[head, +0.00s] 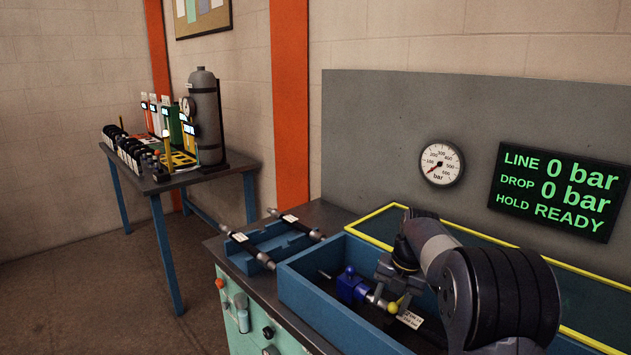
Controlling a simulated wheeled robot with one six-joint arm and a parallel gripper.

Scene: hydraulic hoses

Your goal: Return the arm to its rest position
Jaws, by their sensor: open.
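My arm reaches in from the right over the blue-walled bay (318,305) on the bench. It is bent, with its wrist low over the bay. My gripper (387,286) points down there, open; its fingertips are small and dark, partly lost against the fittings. Close below and left of it is a blue fitting (352,285) on a metal hose end. A yellow ball (393,307) and a white tag (410,319) show just under the gripper. I cannot tell whether the gripper touches any of these. My arm hides the right part of the bay.
A blue rack (272,236) with two dark hoses (248,251) stands left of the bay. A yellow-edged guard (378,217) runs behind it. The panel display (556,190) reads LINE 0 bar, DROP 0 bar, HOLD READY; a gauge (441,163) hangs beside it. A side table (165,180) holds a grey cylinder (206,120).

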